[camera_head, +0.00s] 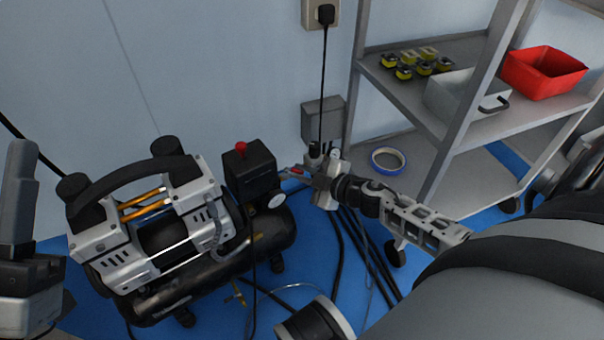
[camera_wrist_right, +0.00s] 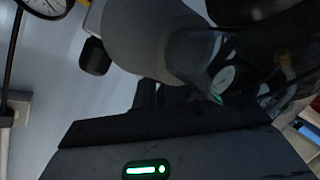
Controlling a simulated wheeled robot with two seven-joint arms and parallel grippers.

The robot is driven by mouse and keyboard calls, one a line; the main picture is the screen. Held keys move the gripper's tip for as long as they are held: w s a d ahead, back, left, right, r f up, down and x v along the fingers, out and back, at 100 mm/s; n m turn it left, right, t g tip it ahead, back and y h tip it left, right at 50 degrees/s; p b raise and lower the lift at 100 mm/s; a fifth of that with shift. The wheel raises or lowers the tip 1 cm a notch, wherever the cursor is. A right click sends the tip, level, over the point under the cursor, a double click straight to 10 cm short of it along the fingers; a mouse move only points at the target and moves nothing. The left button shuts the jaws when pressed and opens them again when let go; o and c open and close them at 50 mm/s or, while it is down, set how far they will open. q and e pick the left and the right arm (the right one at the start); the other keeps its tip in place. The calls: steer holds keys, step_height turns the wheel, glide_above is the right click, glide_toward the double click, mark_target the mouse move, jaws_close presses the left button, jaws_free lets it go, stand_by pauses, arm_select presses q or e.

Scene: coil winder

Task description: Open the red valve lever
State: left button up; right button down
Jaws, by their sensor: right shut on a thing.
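The red valve lever (camera_head: 296,170) shows as a small red piece just right of the compressor's black box in the head view. My right gripper (camera_head: 306,175) reaches in from the right and is shut at the lever, with its fingers on it. The fingers hide most of the lever and the valve body, so I cannot tell the lever's angle. In the right wrist view the gripper's dark housing with a green light fills the bottom, and the lever cannot be made out. At the left edge of the head view is a grey part of my left arm; its jaws cannot be made out.
The air compressor (camera_head: 160,240) with a red knob (camera_head: 241,148) stands on the blue floor at left. A grey shelf (camera_head: 440,115) at right holds a red bin (camera_head: 543,72). A tape roll (camera_head: 388,160) lies on its bottom shelf. Black cables run under my right arm.

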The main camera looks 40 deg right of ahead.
steer(key=y, duration=0.1)
steer(key=n, duration=0.1)
steer(key=n+y, duration=0.1)
steer(key=shift+w+d+g+y, duration=0.3)
steer(key=shift+d+g, duration=0.05)
steer(key=shift+g, duration=0.05)
steer(key=shift+y, duration=0.3)
steer(key=c, duration=1.5)
jaws_free()
